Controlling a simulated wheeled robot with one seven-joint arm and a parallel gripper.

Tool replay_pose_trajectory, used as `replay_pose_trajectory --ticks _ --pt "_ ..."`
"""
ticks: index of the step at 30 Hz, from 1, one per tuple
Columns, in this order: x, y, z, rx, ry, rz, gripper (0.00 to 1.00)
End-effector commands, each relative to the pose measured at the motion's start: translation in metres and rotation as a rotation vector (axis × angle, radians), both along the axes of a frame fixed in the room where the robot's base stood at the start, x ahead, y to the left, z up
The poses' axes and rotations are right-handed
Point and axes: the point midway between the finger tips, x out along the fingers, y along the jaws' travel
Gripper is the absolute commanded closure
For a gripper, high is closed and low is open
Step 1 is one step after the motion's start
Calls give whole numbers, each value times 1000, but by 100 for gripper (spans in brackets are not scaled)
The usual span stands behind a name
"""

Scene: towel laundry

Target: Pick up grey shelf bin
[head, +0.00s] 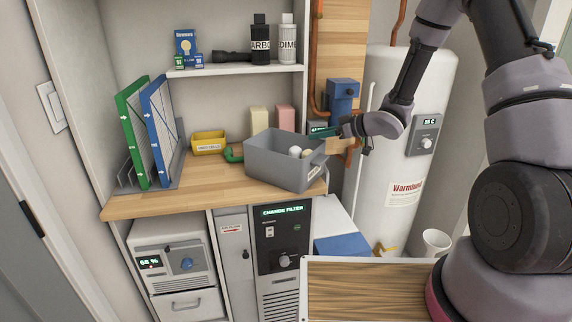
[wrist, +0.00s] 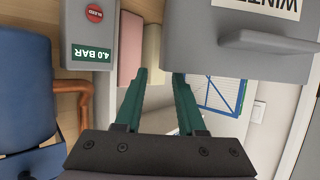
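The grey shelf bin (head: 270,165) sits on the wooden counter, open at the top, with a few round white items inside. A pale label shows on its right-hand face. In the wrist view the bin (wrist: 200,45) fills the upper right, with an upside-down label and a projecting grey handle (wrist: 262,42). My gripper (wrist: 160,76) is open, its two green fingers apart with nothing held between them. One fingertip is close to the bin's edge; I cannot tell whether it touches. In the head view my gripper (head: 343,130) is just right of the bin, near its rim height.
A yellow bin (head: 208,143) and a green and a blue framed filter (head: 160,130) stand left on the counter (head: 150,207). A grey gauge box reading 4.0 BAR (wrist: 92,28), copper pipes and a blue unit (head: 342,92) are close behind my gripper. A white tank (head: 385,190) stands right.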

Motion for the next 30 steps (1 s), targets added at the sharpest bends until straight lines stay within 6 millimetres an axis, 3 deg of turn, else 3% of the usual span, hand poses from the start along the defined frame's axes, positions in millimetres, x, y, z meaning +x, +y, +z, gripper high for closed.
replay_pose_trajectory --ticks 13,22,25,30 --pt "20 41 -25 -2 -1 1 61" --pt "22 44 -26 -1 -1 -1 61" --pt "22 44 -26 -1 -1 -1 100" --pt "22 44 -26 -2 -1 -1 100"
